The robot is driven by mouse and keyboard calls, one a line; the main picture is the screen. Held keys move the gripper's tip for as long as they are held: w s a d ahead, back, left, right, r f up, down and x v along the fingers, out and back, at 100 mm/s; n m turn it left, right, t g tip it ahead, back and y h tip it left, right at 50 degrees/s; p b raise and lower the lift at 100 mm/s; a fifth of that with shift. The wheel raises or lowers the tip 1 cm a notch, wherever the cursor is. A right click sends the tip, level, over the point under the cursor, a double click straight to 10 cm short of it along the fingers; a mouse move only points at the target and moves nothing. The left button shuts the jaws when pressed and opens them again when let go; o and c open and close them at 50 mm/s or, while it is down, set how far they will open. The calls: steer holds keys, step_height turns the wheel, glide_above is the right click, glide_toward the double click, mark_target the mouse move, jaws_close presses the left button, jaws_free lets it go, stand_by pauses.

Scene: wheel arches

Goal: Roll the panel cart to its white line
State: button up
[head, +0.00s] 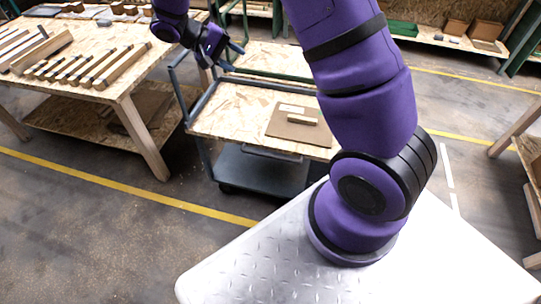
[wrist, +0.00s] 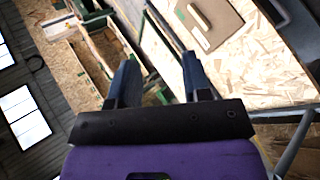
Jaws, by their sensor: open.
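The panel cart has a wood-chip top deck (head: 235,112) with a dark metal frame and a lower grey shelf (head: 262,170). Its dark handle (head: 176,82) rises at the left end. A brown panel with a pale strip (head: 285,130) lies on the deck; this panel also shows in the wrist view (wrist: 222,18). My gripper (head: 235,57) is open above the cart's far left part, near the handle. In the wrist view, nothing clearly sits between the fingers (wrist: 160,58). A white line (head: 447,165) is on the floor to the right, beyond my arm.
A wooden workbench (head: 120,92) with several strips stands left of the cart, close to its handle end. A yellow floor line (head: 130,188) crosses in front. Shelving (head: 440,40) stands at the back and another wooden bench (head: 530,150) at the right. Floor at front left is clear.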

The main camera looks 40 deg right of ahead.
steer(key=w+f+h, duration=0.4)
steer(key=f, duration=0.8)
steer(key=n+t+h, duration=0.5)
steer(key=t+h, duration=0.1)
steer(key=t, duration=0.4)
glide_toward(271, 156)
steer(key=f, duration=0.1)
steer(key=x, duration=1)
steer(key=shift+w+d, duration=0.1)
steer(key=shift+w, duration=0.15)
jaws_close()
